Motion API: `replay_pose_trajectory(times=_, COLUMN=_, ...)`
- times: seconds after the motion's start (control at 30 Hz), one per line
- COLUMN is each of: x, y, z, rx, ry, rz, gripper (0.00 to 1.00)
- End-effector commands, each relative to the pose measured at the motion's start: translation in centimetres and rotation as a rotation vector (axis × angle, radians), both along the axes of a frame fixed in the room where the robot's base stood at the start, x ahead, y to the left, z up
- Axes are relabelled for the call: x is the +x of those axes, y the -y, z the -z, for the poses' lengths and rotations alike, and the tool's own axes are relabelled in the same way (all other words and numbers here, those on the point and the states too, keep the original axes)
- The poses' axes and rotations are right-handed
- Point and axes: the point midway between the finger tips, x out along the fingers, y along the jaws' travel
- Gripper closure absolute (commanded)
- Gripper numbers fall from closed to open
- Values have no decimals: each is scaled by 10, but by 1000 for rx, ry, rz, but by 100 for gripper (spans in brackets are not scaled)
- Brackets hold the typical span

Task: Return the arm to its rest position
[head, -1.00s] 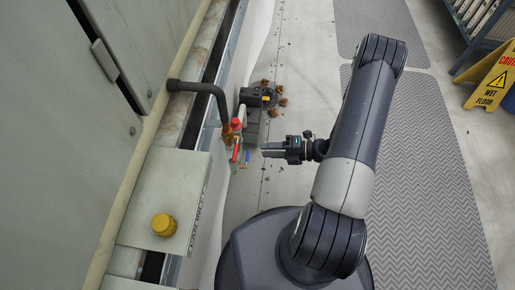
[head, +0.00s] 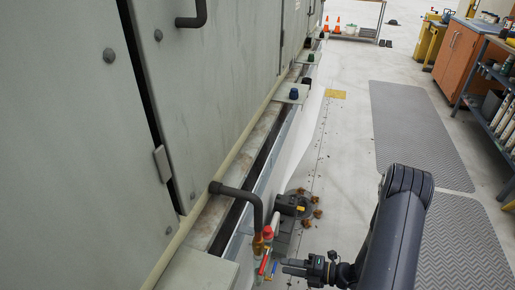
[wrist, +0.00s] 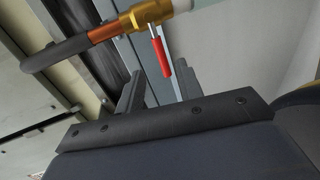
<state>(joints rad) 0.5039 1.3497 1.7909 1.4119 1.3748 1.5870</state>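My gripper (head: 285,267) shows at the bottom of the head view, at the end of my dark arm, pointing left. It is beside the brass valve with red handles (head: 266,238) on the black pipe, and appears just to its right. In the wrist view my two gripper fingers (wrist: 158,88) stand apart with nothing between them. Beyond them a brass valve (wrist: 150,12) with a red lever (wrist: 162,57) hangs on a copper and black pipe. I see no contact between the fingers and the lever.
A tall grey cabinet (head: 85,130) with a ledge fills the left. A dark device with several brown lumps (head: 300,206) lies on the floor behind the gripper. Grey mats (head: 420,130) and shelving (head: 495,100) are at the right. Orange cones (head: 337,28) stand far back.

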Motion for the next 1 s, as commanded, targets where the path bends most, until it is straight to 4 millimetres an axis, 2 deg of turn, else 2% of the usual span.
replay_pose_trajectory(times=0.2, x=10, y=-31, z=7, rx=0, ry=-1, rz=-5, gripper=65)
replay_pose_trajectory(times=0.43, x=18, y=-52, z=11, rx=0, ry=0, rz=-2, gripper=65)
replay_pose_trajectory(times=0.63, x=21, y=-59, z=12, rx=0, ry=0, rz=0, gripper=65)
replay_pose_trajectory(times=1.0, x=20, y=-57, z=12, rx=-1, ry=3, rz=1, gripper=65)
